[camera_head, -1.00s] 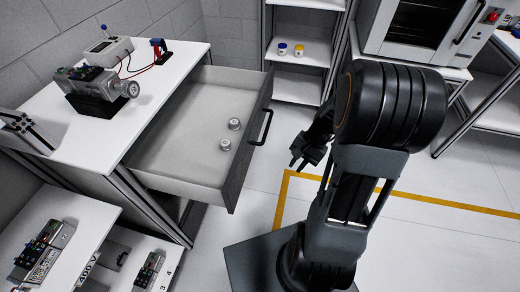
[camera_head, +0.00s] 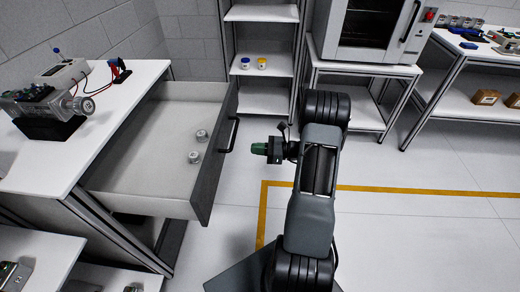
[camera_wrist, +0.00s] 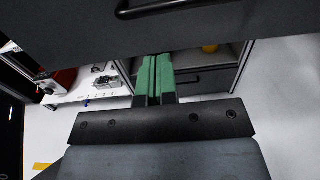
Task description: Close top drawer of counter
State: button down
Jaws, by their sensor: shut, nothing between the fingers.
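The top drawer (camera_head: 150,150) of the counter (camera_head: 75,158) is pulled far out in the head view, with two small metal cylinders (camera_head: 198,146) lying inside. Its dark front carries a black handle (camera_head: 233,134). My gripper (camera_head: 258,149) is to the right of the drawer front, apart from it, and points left toward it. In the wrist view, the green fingers of my gripper (camera_wrist: 154,72) are together and empty. A dark panel with a black handle (camera_wrist: 160,8) spans the top of that view, apparently the drawer front.
A servo-like device (camera_head: 45,108) sits on the counter top. A shelf (camera_head: 262,72) with two small jars stands behind the drawer. An oven-like cabinet (camera_head: 372,30) stands on a table at the back right. The floor (camera_head: 400,230) at right is open.

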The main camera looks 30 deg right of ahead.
aim_at(223, 147)
jog(key=x, duration=1)
jog(key=shift+a, duration=0.1)
